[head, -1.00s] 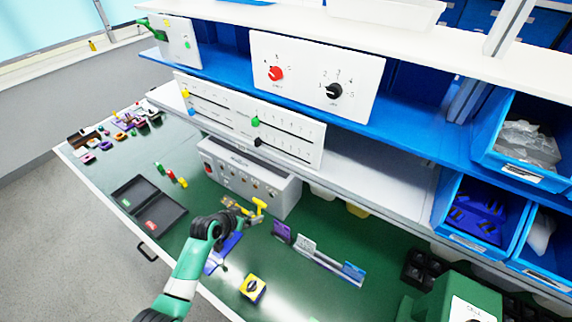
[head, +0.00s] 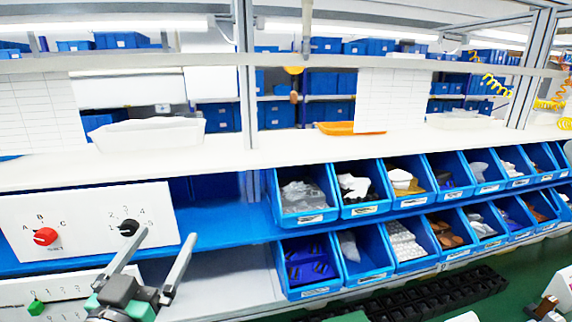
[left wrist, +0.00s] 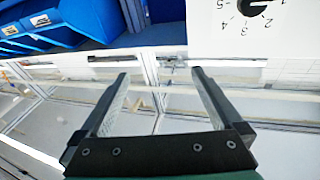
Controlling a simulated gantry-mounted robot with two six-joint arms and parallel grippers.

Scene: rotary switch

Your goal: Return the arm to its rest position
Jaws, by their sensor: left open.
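My left gripper (head: 165,240) is at the lower left of the head view. Its two fingers point up and are spread wide with nothing between them. In the left wrist view the open fingers (left wrist: 158,76) are also empty. A white panel (head: 85,213) stands behind the gripper, with a red rotary knob (head: 46,236) and a black rotary knob (head: 129,227). The left fingertip appears close to the black knob in the picture, but contact cannot be told. In the left wrist view the black knob (left wrist: 255,6) shows upside down at the top right, apart from the fingers.
Blue bins (head: 305,193) with parts fill the rack on the right in two rows. A slider panel (head: 55,293) is at the lower left. A white shelf (head: 250,150) runs above. A black tray (head: 420,291) lies on the green table at the lower right.

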